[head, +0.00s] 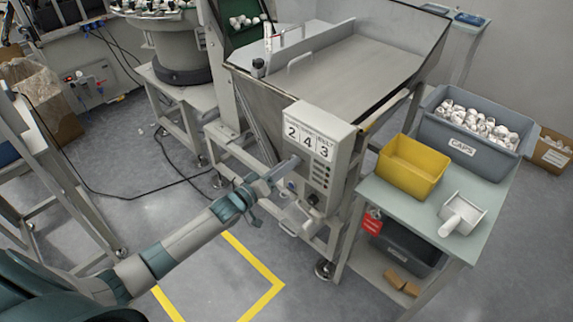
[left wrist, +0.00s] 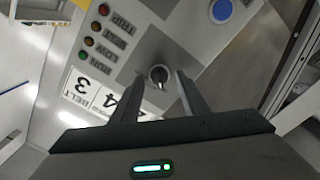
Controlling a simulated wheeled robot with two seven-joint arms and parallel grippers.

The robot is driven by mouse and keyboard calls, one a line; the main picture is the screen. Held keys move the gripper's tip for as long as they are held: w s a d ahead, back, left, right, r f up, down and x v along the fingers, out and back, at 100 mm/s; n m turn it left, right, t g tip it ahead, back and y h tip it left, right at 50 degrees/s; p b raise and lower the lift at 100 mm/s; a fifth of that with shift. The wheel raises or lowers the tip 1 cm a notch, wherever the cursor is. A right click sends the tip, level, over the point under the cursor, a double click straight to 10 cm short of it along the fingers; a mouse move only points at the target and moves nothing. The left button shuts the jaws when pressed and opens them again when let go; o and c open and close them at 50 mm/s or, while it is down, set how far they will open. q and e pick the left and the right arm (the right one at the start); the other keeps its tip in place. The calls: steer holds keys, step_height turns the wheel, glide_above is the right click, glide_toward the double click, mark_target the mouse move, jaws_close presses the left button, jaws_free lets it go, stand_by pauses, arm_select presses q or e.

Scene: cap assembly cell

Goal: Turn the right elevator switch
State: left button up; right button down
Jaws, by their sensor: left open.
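The control box (head: 318,150) on the hopper's front shows the digits 2 4 3. In the left wrist view a dark round rotary switch (left wrist: 159,74) with a light pointer mark sits on the grey panel. My left gripper (head: 291,164) reaches the front of the box. Its two fingers are open, one on each side of the switch in the left wrist view. I cannot tell whether they touch it. In the head view the gripper hides this part of the panel. My right gripper is not in view.
Beside the switch are small indicator lights (left wrist: 96,41) and a blue button (left wrist: 222,11). Right of the box, a table (head: 385,205) bears a yellow bin (head: 412,166), a scoop (head: 462,216) and a grey bin of caps (head: 462,148). Yellow tape (head: 262,292) marks the open floor.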

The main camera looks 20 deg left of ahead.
arm_select(q)
steer(key=shift+w, duration=0.15)
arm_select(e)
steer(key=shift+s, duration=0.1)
arm_select(q)
steer(key=c, duration=1)
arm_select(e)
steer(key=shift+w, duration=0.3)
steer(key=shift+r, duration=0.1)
